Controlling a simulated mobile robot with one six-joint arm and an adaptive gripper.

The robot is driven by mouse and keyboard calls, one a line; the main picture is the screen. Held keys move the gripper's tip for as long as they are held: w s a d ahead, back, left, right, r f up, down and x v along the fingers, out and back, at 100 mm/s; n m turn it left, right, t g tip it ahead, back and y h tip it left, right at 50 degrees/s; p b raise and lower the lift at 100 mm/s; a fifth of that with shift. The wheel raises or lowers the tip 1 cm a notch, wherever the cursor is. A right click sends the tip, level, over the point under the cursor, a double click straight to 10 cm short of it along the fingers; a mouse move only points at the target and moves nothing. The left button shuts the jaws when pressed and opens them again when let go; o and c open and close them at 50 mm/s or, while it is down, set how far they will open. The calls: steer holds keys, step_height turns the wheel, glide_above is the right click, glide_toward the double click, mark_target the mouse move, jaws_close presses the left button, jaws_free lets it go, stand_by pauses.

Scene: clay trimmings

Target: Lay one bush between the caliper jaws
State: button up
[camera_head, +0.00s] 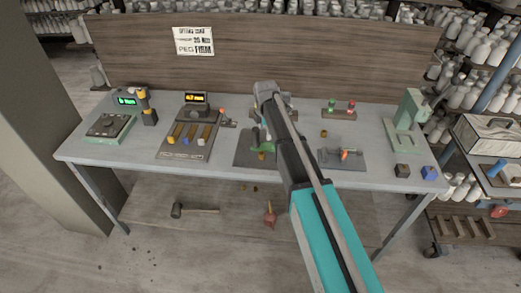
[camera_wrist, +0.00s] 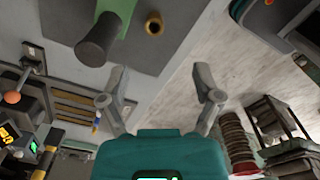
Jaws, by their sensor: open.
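My gripper (camera_wrist: 159,78) is open in the wrist view, with nothing between its two fingers. A small brass bush (camera_wrist: 154,24) is beyond the fingertips on a grey plate, apart from them. In the head view a small brass bush (camera_head: 262,156) lies on the grey plate by a green fixture, and another small brass piece (camera_head: 324,133) is on the bench farther right. A unit with an orange display (camera_head: 195,99) and an orange-knobbed part stands left of centre; I cannot make out caliper jaws clearly. My arm hides part of the bench middle.
A green fixture with a dark round end (camera_wrist: 98,40) stands close to the bush. The bench (camera_head: 220,178) also holds a green-display gauge (camera_head: 127,101), a green press (camera_head: 408,125) and black and blue blocks at right. A mallet (camera_head: 178,210) lies on the lower shelf.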

steer(key=shift+w+a+r+n, duration=0.35)
steer(key=shift+a+n, duration=0.05)
steer(key=shift+a, duration=0.15)
steer(key=shift+f, duration=0.1)
steer(key=b, duration=0.8)
glide_above(262, 154)
steer(key=f, duration=0.8)
steer(key=shift+s+d+f, duration=0.1)
steer(key=shift+s+f, duration=0.05)
steer(key=shift+s, duration=0.2)
steer(key=shift+f, duration=0.1)
steer(key=shift+b, duration=0.3)
steer(key=shift+s+f+b, duration=0.15)
steer(key=shift+f+b, duration=2.35)
steer(key=shift+f, duration=0.1)
jaws_close()
